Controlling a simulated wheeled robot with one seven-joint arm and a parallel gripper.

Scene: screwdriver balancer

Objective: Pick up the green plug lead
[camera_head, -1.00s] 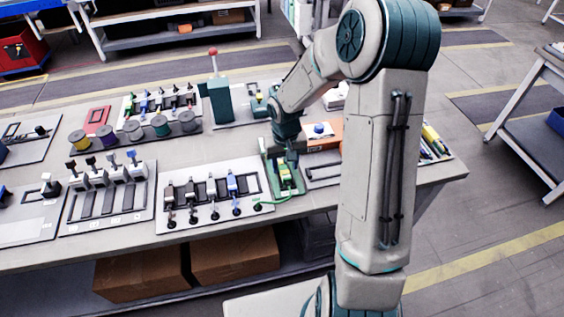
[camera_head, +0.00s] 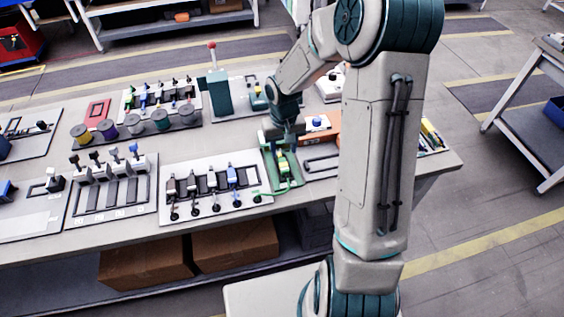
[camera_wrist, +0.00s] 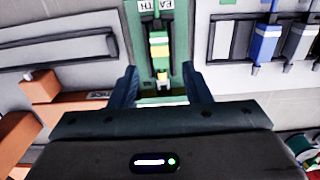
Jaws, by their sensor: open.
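The green plug lead (camera_head: 283,165) stands on a green board (camera_head: 295,184) near the table's front edge, right of the white rack board. A green cable runs from its lower end to the left. In the wrist view the plug (camera_wrist: 159,46) shows green with a yellow band, beside the word EARTH on the green board (camera_wrist: 178,12). My gripper (camera_head: 284,140) is above the rear part of the green board, pointing down. The fingertips do not visibly touch the plug.
A white board with several grey and blue plugs (camera_head: 232,175) lies left of the green board. An orange block (camera_head: 320,130) and a slotted grey plate (camera_head: 322,163) lie close on the right. A green lever stand (camera_head: 218,92) rises behind.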

